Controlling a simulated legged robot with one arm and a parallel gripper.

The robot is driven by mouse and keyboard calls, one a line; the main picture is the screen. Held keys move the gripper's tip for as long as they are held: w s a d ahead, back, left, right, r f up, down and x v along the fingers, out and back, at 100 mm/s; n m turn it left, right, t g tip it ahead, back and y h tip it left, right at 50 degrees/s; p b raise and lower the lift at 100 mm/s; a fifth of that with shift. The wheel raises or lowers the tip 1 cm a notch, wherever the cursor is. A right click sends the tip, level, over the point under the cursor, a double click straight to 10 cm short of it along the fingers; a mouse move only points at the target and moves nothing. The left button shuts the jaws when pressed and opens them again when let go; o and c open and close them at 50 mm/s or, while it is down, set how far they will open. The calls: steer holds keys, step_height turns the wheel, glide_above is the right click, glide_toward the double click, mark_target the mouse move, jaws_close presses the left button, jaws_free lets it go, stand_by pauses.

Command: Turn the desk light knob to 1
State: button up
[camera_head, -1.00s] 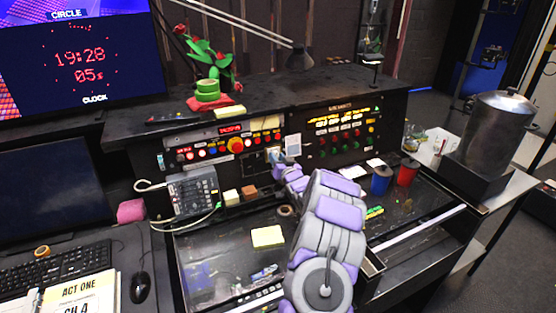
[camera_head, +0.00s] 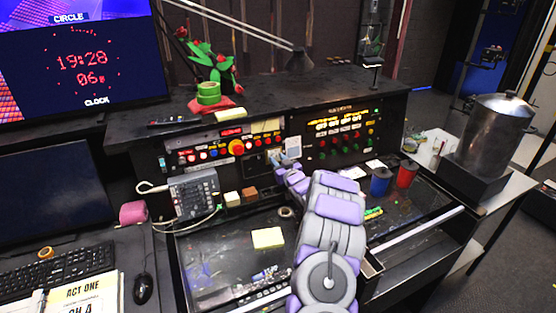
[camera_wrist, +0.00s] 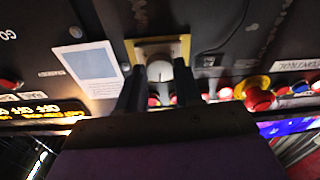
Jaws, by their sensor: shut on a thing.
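The desk light knob (camera_wrist: 159,70) is a pale round knob on a cream and yellow plate in the wrist view, which looks upside down. My gripper (camera_wrist: 159,80) has one dark finger on each side of the knob and is shut on it. The knob's marking and setting cannot be read. In the head view my gripper (camera_head: 281,161) reaches the black control panel (camera_head: 259,165), between the red button row and the right-hand panel. My own arm and fingers mostly hide the knob there.
A white card (camera_wrist: 90,66) is close beside the knob. A large red button (camera_head: 236,147) on a yellow base sits to the left. A small mixer (camera_head: 194,190), a sticky note (camera_head: 267,238), a blue cup (camera_head: 380,182) and a red cup (camera_head: 407,174) stand around the desk.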

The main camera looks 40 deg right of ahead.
steer(key=n, duration=0.2)
steer(key=n+y, duration=0.1)
steer(key=n, duration=0.2)
steer(key=shift+s+d+p, duration=0.1)
steer(key=shift+d+p, duration=0.1)
steer(key=shift+p, duration=0.1)
steer(key=n, duration=0.4)
steer(key=shift+y+b, duration=0.35)
steer(key=shift+y, duration=0.05)
steer(key=n+b, duration=0.1)
steer(key=n, duration=0.2)
steer(key=n+b, duration=0.1)
steer(key=n, duration=0.2)
steer(key=shift+f+g+y+b, duration=0.1)
steer(key=shift+g+y+b, duration=0.3)
steer(key=shift+a+n+g+b, duration=0.1)
steer(key=shift+n+g+b, duration=0.2)
steer(key=shift+n+b, duration=1.1)
steer(key=shift+f+n+p, duration=0.1)
steer(key=shift+n+p, duration=0.2)
steer(key=shift+n, duration=0.1)
steer(key=o, duration=1)
steer(key=shift+o, duration=0.2)
steer(key=shift+r, duration=0.25)
